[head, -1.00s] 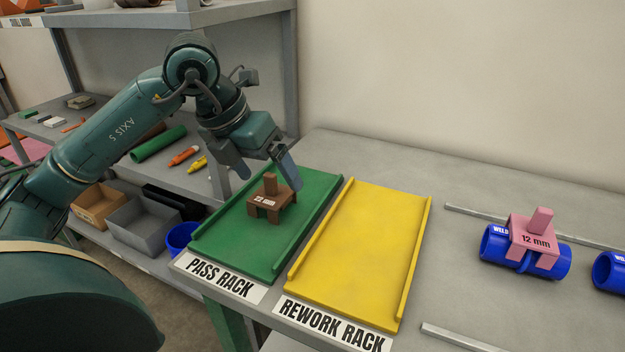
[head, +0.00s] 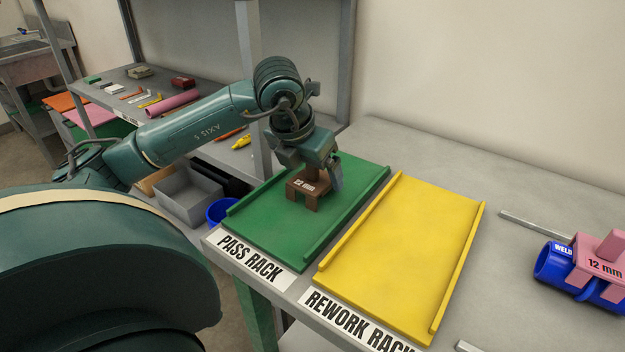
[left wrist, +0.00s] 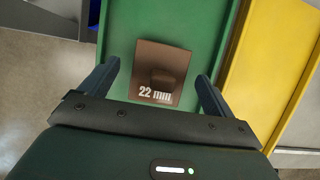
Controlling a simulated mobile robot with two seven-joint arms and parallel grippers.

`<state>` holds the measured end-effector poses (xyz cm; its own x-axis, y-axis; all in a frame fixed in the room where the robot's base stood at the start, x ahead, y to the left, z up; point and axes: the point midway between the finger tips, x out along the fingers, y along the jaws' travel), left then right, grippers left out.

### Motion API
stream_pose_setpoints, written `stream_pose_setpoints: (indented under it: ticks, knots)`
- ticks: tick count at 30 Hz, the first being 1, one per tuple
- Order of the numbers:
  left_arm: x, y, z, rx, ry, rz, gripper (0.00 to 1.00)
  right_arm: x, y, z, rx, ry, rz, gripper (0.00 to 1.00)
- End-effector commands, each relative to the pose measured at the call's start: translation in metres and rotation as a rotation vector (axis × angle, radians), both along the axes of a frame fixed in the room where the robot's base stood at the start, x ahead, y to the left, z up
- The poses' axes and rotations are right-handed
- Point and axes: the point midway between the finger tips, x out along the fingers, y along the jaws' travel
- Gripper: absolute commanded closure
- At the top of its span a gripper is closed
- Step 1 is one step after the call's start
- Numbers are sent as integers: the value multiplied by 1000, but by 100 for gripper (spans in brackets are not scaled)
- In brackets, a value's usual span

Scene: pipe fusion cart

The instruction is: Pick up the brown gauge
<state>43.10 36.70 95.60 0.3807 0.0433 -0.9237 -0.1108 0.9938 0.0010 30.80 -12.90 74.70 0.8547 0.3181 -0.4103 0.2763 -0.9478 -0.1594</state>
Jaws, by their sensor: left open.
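The brown gauge (head: 308,188) stands upright on the green pass rack (head: 262,236), its post pointing up. In the left wrist view the brown gauge (left wrist: 160,72) shows from above with "22 mm" on it. My left gripper (head: 320,178) is right over the gauge, pointing down at its post. In the left wrist view the fingers of my left gripper (left wrist: 158,85) are apart, one on each side of the gauge, with gaps between. The head view does not show clearly how low the fingertips are. My right gripper is not in view.
The yellow rework rack (head: 405,255) lies empty to the right of the green one. A pink gauge (head: 600,258) sits on a blue pipe (head: 553,265) at the far right. A shelf unit (head: 150,75) with small items stands behind my left arm.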

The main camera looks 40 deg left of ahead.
Motion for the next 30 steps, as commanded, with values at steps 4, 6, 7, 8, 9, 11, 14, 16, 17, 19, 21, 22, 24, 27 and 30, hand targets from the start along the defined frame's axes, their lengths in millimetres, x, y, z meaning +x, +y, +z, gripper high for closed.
stream_pose_setpoints:
  ticks: [4, 6, 7, 8, 9, 11, 14, 16, 17, 19, 21, 22, 24, 27, 30]
  knots:
    - [7, 0, -22, -4, 4, 0, 11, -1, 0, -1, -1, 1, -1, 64]
    - [9, 1, -27, -2, 2, 1, 11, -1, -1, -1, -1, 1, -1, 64]
    - [10, 1, -29, -2, 2, 1, 11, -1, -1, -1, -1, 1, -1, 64]
    - [11, 1, -29, -1, 1, 0, 11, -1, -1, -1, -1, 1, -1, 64]
    - [11, 1, -30, -1, 0, 0, 11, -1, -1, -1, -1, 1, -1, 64]
    - [11, 1, -30, -1, 0, 0, 11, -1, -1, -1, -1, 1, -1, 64]
    - [11, 1, -30, -1, 0, 0, 11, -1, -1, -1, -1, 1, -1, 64]
    - [11, 1, -30, -1, 0, 0, 16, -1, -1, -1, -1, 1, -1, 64]
    - [11, 1, -30, -1, 0, 0, 18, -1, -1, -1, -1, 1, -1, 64]
    - [11, 1, -30, -1, 0, 0, 24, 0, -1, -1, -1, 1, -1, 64]
    - [11, 1, -30, -1, 0, 0, 30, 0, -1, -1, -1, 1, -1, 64]
    - [11, 1, -30, -1, 0, 0, 32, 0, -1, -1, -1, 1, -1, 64]
    - [11, 1, -29, -1, 0, 0, 38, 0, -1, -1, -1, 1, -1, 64]
    - [11, 1, -29, -1, 0, 0, 46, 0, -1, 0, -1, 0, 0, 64]
    - [11, 1, -29, -1, 0, 0, 54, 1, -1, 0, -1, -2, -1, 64]
